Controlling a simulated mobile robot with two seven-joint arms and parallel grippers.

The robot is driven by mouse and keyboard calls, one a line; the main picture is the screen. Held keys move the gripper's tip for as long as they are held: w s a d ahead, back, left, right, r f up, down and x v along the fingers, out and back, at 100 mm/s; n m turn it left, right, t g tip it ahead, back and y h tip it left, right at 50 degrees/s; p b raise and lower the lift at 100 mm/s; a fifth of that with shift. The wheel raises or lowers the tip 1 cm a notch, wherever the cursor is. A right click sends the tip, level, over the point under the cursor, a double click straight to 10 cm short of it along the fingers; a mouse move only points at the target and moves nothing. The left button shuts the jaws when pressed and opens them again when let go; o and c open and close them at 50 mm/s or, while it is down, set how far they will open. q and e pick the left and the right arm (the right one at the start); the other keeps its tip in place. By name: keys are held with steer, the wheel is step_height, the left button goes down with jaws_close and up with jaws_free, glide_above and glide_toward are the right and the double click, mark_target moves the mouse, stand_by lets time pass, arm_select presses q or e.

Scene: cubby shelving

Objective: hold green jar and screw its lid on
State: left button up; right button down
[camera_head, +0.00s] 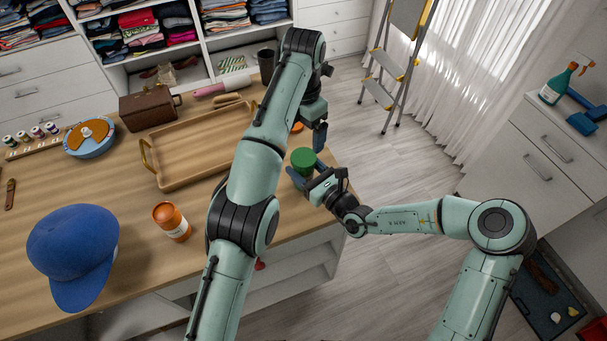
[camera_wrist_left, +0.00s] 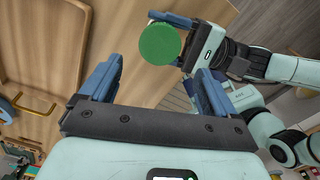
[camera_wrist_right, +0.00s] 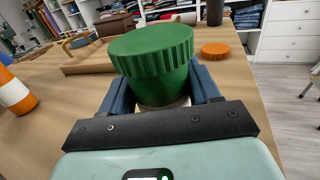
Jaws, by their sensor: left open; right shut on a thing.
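The green jar (camera_wrist_right: 160,88) is upright between the fingers of my right gripper (camera_wrist_right: 163,90), just above or on the table; contact is unclear. A wide, ribbed green lid (camera_wrist_right: 150,48) sits on top of it; how tightly cannot be told. In the head view the lid (camera_head: 303,157) shows near the table's right edge, with my right gripper (camera_head: 308,177) around the jar. My left gripper (camera_head: 318,136) is open and empty, above and beyond the jar. In the left wrist view the lid (camera_wrist_left: 160,44) lies ahead of the open left fingers (camera_wrist_left: 156,82).
An orange disc (camera_wrist_right: 215,49) lies on the table beyond the jar. An orange-and-white jar (camera_head: 172,222), a blue cap (camera_head: 72,245), a wooden tray (camera_head: 195,180) and a brown case (camera_head: 148,110) stand on the wooden table.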

mark_target(303, 157)
stand_by(0.4)
arm_select(q)
steer(key=shift+f, duration=4)
